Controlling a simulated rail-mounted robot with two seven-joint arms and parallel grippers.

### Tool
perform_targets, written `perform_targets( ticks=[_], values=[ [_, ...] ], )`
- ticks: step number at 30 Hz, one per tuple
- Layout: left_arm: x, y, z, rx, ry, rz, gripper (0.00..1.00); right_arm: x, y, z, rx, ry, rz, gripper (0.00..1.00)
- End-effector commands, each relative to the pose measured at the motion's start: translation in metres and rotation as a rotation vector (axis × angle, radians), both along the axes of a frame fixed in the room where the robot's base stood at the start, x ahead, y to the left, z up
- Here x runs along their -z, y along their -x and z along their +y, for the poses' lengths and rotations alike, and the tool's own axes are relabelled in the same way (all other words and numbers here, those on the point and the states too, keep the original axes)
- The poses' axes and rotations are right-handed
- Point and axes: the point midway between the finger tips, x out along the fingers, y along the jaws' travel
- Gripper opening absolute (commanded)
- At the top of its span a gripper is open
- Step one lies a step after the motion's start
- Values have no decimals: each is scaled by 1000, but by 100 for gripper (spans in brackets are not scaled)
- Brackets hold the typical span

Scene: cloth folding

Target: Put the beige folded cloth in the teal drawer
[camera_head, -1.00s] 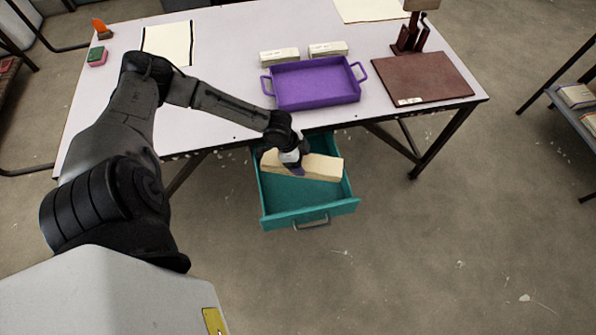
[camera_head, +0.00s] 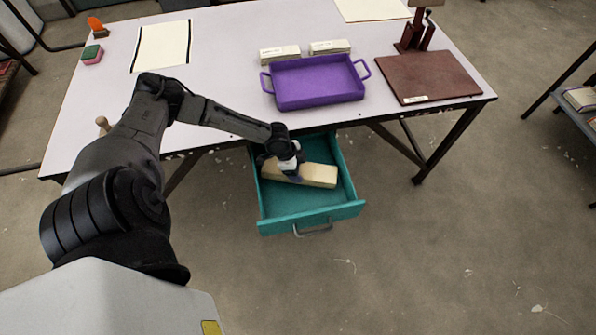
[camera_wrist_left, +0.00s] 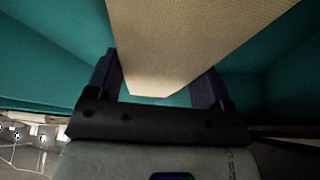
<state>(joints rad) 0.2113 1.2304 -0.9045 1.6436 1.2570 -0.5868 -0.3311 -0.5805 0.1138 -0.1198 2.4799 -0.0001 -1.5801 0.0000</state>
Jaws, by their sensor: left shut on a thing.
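The teal drawer (camera_head: 310,217) is pulled out from under the table's front edge. The beige folded cloth (camera_head: 318,175) is within the drawer's walls, lying across its rear part. My left gripper (camera_head: 288,172) reaches down over the drawer and is shut on the cloth near its left end. In the left wrist view the cloth (camera_wrist_left: 190,40) runs between the two fingers, with the teal drawer's inside (camera_wrist_left: 50,50) around it. I cannot tell whether the cloth touches the drawer floor. My right gripper is not in view.
The white table (camera_head: 225,60) holds a purple tray (camera_head: 318,82), two pale blocks behind it, a brown board (camera_head: 428,77) and a paper sheet (camera_head: 161,46). The drawer's front part is empty. The floor in front is clear.

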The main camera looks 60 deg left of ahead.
Motion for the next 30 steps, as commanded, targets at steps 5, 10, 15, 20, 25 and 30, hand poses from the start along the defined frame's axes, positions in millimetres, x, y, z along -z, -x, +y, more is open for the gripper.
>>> perform_targets(
  ticks=[5, 10, 15, 20, 25, 30],
  values=[
    [12, -1, 1, 0, 1, -2, 45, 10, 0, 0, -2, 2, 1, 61],
    [11, 0, 1, 0, 1, -1, 45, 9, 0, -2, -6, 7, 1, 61],
    [12, 0, 1, 0, 1, -1, 45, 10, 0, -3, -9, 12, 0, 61],
    [13, 0, 1, 0, 1, 1, 87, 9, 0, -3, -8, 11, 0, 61],
    [13, 0, 1, 0, 1, 1, 100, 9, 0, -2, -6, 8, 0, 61],
    [13, 0, 1, 0, 1, 1, 100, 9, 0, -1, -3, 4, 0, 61]
  ],
)
